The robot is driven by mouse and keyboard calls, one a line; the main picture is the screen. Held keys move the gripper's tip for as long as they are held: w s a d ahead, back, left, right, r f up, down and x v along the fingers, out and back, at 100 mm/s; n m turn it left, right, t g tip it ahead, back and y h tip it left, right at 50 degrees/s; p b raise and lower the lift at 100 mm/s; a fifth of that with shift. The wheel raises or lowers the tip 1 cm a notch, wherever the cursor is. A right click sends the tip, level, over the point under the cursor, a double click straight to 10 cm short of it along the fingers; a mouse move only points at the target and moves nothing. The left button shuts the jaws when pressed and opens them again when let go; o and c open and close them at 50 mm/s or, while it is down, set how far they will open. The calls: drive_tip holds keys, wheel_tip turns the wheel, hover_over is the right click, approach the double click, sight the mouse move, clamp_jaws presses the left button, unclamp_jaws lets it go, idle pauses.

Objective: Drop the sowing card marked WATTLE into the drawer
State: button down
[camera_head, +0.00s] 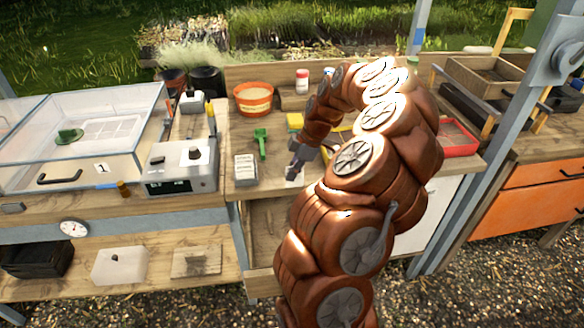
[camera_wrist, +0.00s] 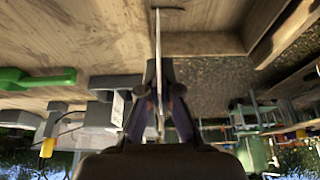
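My gripper (camera_head: 297,170) is low over the front of the wooden bench, left of my arm in the head view. In the wrist view my gripper (camera_wrist: 159,75) has its two dark fingers closed on a thin pale card (camera_wrist: 158,45), seen edge-on. A small white patch of the card (camera_head: 294,176) shows below the fingers in the head view. Its marking cannot be read. Below the bench front is an open wooden compartment, apparently the drawer (camera_head: 262,283); my arm hides its right part.
An orange pot (camera_head: 254,98) is behind. A grey instrument (camera_head: 182,166) and clear case (camera_head: 80,140) fill the left. A red tray (camera_head: 460,140) is right.

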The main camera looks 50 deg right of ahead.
sight(292, 187)
drive_tip(key=shift+f, duration=1.75)
drive_tip(key=c, duration=1.9)
unclamp_jaws()
drive_tip(key=o, duration=0.7)
drive_tip(key=shift+c, duration=0.2)
drive_tip(key=v, duration=1.2)
